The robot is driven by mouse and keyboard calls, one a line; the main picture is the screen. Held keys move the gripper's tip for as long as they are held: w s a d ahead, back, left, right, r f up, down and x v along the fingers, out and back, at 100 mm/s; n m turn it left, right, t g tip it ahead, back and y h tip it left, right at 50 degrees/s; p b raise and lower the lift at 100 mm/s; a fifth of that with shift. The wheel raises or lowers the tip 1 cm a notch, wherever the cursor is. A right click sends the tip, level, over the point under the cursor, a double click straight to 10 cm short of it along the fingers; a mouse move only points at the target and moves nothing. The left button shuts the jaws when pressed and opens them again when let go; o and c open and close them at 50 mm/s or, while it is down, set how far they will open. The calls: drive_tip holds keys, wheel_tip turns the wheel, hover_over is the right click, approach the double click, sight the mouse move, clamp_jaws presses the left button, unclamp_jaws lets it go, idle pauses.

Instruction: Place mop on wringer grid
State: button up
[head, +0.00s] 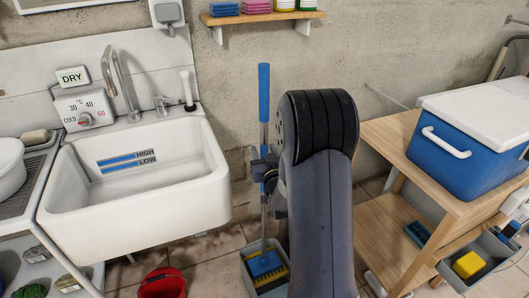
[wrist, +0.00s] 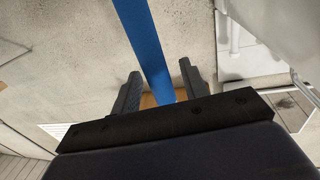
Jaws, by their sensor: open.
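The mop stands upright, its blue handle (head: 264,92) rising in front of the wall in the head view. Its blue head (head: 264,264) is at the yellow wringer grid (head: 271,284) in a grey bucket (head: 250,281); it appears to lie on the grid, though contact is hard to see. My gripper (head: 265,171) is at the mop's pole, partly hidden by my arm. In the wrist view, the blue handle (wrist: 146,45) passes between the spread fingers of my gripper (wrist: 158,82), with gaps beside it.
A white sink (head: 140,195) is at left, with a red bucket (head: 162,284) on the floor near it. A wooden table (head: 392,135) with a blue cooler (head: 465,155) stands at right. A wall shelf (head: 262,17) is above. My arm hides floor right of the mop.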

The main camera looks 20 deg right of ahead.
drive_tip(key=shift+r, duration=0.1)
drive_tip(key=shift+s+r, duration=0.1)
drive_tip(key=s+a+b, duration=0.1)
drive_tip(key=s, duration=1)
drive_tip(key=shift+s+a+f, duration=0.2)
drive_tip(key=shift+s+a, duration=0.1)
drive_tip(key=shift+a, duration=0.1)
drive_tip(key=w, duration=0.4)
drive_tip(key=w+d+p, duration=0.1)
drive_tip(key=w, duration=0.7)
drive_tip(key=shift+d+r, duration=0.2)
drive_tip(key=shift+d, duration=0.2)
drive_tip(key=shift+r, duration=0.6)
